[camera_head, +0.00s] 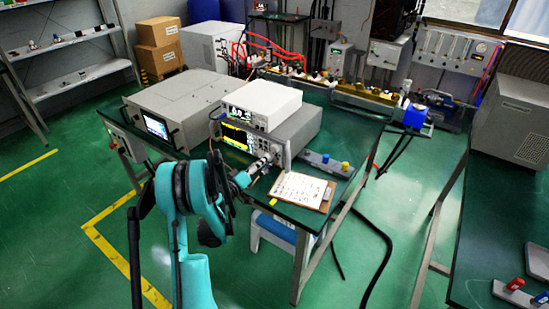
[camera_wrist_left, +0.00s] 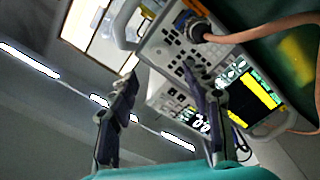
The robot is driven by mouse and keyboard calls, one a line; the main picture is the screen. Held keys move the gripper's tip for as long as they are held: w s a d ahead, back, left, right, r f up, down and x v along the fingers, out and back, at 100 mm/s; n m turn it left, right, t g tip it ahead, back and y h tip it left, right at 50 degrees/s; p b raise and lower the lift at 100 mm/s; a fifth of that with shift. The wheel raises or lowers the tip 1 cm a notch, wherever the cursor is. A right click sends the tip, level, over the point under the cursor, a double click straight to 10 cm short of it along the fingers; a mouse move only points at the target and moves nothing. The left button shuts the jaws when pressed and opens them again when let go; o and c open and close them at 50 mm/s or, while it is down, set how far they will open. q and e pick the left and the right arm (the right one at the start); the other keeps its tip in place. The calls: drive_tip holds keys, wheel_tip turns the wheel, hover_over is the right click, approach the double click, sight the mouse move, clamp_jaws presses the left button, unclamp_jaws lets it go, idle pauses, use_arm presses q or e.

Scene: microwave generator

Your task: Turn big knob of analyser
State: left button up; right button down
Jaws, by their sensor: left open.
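The analyser (camera_head: 233,136) is the lower grey box on the table, with a lit yellow-and-black screen. In the left wrist view its front panel (camera_wrist_left: 170,30) appears steeply tilted, with the screen (camera_wrist_left: 258,97), rows of keys and a cable plugged into a dark round connector (camera_wrist_left: 199,30). My left gripper (camera_head: 266,163) is at the right part of the analyser's front. Its fingers are apart and empty in the wrist view (camera_wrist_left: 160,76). I cannot tell whether a finger touches the panel. My right gripper is out of view.
A white instrument (camera_head: 265,101) sits on the analyser. A clipboard with paper (camera_head: 300,188) and a grey box with yellow and blue buttons (camera_head: 325,163) lie to the right. A larger grey device with a screen (camera_head: 180,105) stands left. A blue-seated stool (camera_head: 275,229) is under the table.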

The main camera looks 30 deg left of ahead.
sight(274, 150)
use_arm(q)
drive_tip(key=w, duration=0.2)
drive_tip(key=w+b, duration=0.1)
drive_tip(key=w, duration=0.3)
drive_tip(key=shift+w+d+f+b, duration=0.1)
drive_tip(key=shift+w+d+b, duration=0.15)
drive_tip(key=shift+b, duration=0.1)
drive_tip(key=shift+w, duration=0.55)
drive_tip(key=shift+c, duration=0.2)
clamp_jaws()
